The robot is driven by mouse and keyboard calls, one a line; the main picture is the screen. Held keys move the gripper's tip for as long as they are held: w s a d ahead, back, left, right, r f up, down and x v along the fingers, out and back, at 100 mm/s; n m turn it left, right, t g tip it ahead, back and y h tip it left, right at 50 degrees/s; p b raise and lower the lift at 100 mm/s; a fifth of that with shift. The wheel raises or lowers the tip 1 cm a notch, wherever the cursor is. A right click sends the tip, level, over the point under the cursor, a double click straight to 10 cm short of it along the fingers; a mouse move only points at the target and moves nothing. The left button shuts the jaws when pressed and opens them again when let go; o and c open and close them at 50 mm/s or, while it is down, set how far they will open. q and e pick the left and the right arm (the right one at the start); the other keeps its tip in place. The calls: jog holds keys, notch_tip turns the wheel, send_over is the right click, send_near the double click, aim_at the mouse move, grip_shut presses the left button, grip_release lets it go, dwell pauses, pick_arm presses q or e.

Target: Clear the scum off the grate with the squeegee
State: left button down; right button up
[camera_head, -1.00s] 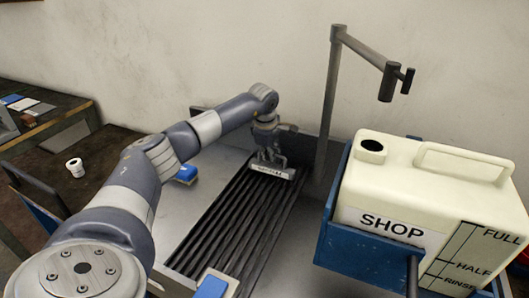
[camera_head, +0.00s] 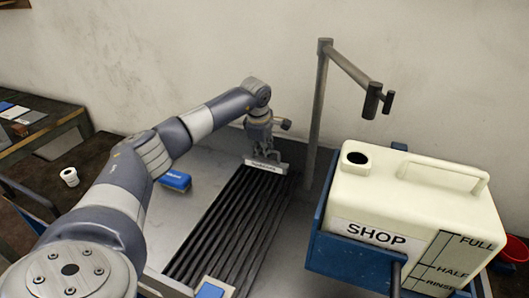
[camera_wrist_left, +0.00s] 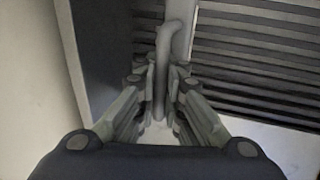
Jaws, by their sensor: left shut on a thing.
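The grate (camera_head: 232,222) is a panel of dark parallel slats set in a grey metal surface. The squeegee (camera_head: 266,166) has a pale, labelled head lying across the far end of the slats. It looks close to or touching them; I cannot tell which. My left gripper (camera_head: 263,143) is above the head, shut on the squeegee. In the left wrist view its fingers (camera_wrist_left: 158,115) close around the grey, curved squeegee handle (camera_wrist_left: 161,75), with slats (camera_wrist_left: 255,55) to the right. I cannot make out scum on the slats. My right gripper is not in view.
A white SHOP jug (camera_head: 415,205) sits in a blue holder (camera_head: 350,262) at right. A metal post (camera_head: 317,120) rises right of the grate's far end. A blue block (camera_head: 175,180) lies left of the grate, and another blue item (camera_head: 211,290) at its near end.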

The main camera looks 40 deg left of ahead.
pick_arm(q)
jog(key=shift+r, duration=0.5)
jog(key=shift+r+p, duration=1.35)
jog(key=shift+r, duration=0.15)
